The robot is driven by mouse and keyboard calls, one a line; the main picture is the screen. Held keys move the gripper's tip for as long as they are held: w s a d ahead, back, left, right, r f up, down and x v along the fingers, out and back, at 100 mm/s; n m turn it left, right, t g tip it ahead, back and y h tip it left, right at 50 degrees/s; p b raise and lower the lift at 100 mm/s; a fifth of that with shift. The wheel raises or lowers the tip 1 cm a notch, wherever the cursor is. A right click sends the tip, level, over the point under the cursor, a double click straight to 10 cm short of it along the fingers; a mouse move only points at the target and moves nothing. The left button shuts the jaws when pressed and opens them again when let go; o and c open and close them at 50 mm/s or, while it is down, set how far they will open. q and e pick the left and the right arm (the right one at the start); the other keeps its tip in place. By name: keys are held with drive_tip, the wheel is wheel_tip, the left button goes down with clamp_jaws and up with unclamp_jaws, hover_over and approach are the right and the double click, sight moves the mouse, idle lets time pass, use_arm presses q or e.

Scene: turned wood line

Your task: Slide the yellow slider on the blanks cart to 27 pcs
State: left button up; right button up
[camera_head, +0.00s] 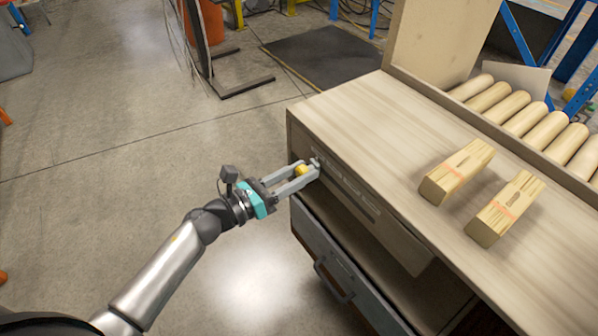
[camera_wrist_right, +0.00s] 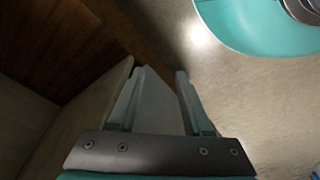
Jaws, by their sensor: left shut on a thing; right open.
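The blanks cart (camera_head: 345,120) is a wooden-topped unit on the right in the head view. My left gripper (camera_head: 313,168) is shut at the far left end of this strip, on the yellow slider (camera_head: 300,169), whose round yellow part shows between the fingers. The slider's pointer and reading cannot be made out. My right gripper (camera_wrist_right: 158,80) is open and empty in the right wrist view, beside a pale panel.
Two wooden blanks with orange bands (camera_head: 457,172) (camera_head: 505,208) lie on the cart top. Several round wooden rollers or bars (camera_head: 520,115) lie behind them. A grey drawer with a handle (camera_head: 335,270) sits below the strip.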

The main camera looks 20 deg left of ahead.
use_arm(q)
clamp_jaws()
idle(0.8)
